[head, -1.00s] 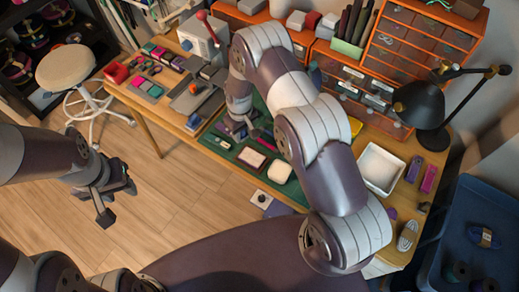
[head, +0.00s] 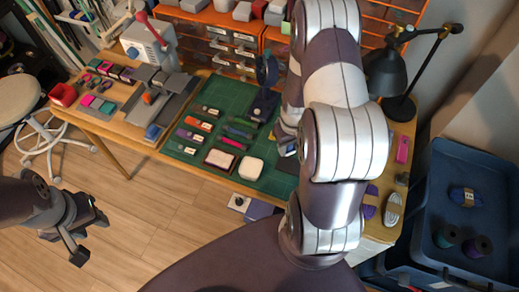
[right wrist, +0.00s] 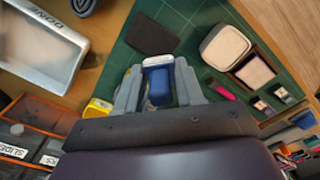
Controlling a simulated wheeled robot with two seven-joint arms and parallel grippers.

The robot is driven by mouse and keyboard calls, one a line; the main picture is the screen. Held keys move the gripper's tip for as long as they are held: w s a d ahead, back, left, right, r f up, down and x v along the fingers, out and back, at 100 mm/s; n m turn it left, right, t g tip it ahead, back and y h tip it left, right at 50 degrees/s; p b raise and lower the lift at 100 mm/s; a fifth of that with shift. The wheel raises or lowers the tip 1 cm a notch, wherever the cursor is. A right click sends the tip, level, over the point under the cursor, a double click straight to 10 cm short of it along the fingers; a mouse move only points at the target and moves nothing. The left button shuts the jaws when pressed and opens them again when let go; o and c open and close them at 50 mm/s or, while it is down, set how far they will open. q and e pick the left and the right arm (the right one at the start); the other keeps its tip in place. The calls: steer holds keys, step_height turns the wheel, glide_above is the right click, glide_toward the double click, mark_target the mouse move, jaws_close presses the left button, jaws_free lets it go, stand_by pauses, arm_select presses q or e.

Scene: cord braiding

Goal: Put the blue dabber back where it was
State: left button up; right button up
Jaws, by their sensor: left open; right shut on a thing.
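The blue dabber (right wrist: 159,88), with a white end, is between the fingers of my right gripper (right wrist: 157,92), which is shut on it. In the right wrist view it is over or near the green mat (right wrist: 190,18); whether it touches the mat I cannot tell. In the head view my right arm hides most of this gripper, and a small blue and white patch (head: 288,149) shows beside the arm at the mat's right part. My left gripper (head: 84,240) is open and empty, over the floor at the left.
Several small labelled items (head: 200,125), a framed pad (head: 219,159) and a white pad (head: 251,168) lie on the mat. A tray marked DONE (right wrist: 42,58) and a yellow item (right wrist: 98,108) are nearby. Orange drawers (head: 215,45) and a black lamp (head: 388,70) stand behind.

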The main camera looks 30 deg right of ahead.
glide_above(260, 151)
step_height(260, 151, down, 6)
steer(key=shift+s+f+p, duration=0.1)
steer(key=shift+s+p, duration=0.05)
steer(key=shift+p, duration=0.3)
step_height(260, 151, down, 4)
steer(key=shift+a+r+p, duration=0.15)
steer(key=shift+r+p, duration=0.05)
steer(key=shift+p, duration=0.1)
steer(key=shift+f, duration=0.25)
steer(key=shift+f+b, duration=0.2)
steer(key=shift+b, duration=0.1)
steer(key=o, duration=1)
